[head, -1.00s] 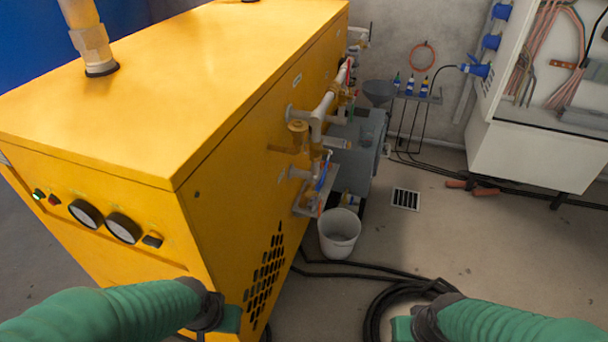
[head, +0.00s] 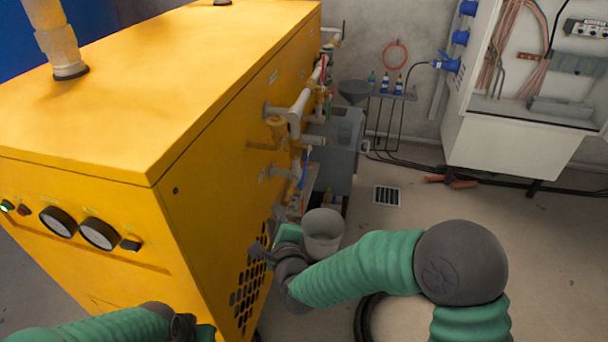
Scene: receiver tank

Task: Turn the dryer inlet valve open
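The yellow dryer cabinet (head: 215,150) fills the left of the head view. Pipework with valves runs along its right side: a grey pipe (head: 298,108), a brass-coloured fitting (head: 277,128), a small blue handle (head: 305,172) and a red handle (head: 322,68) further back. I cannot tell which valve is the dryer inlet. My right gripper (head: 262,252) is beside the dryer's slotted vent, below and nearer than the pipework, touching no valve. Its finger opening is unclear. My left gripper (head: 195,330) is low at the dryer's front corner, its fingers not clearly shown.
A black hose (head: 365,318) coils on the floor under my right arm. An open electrical cabinet (head: 515,145) is at the right, and a floor drain (head: 387,195) lies in clear floor.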

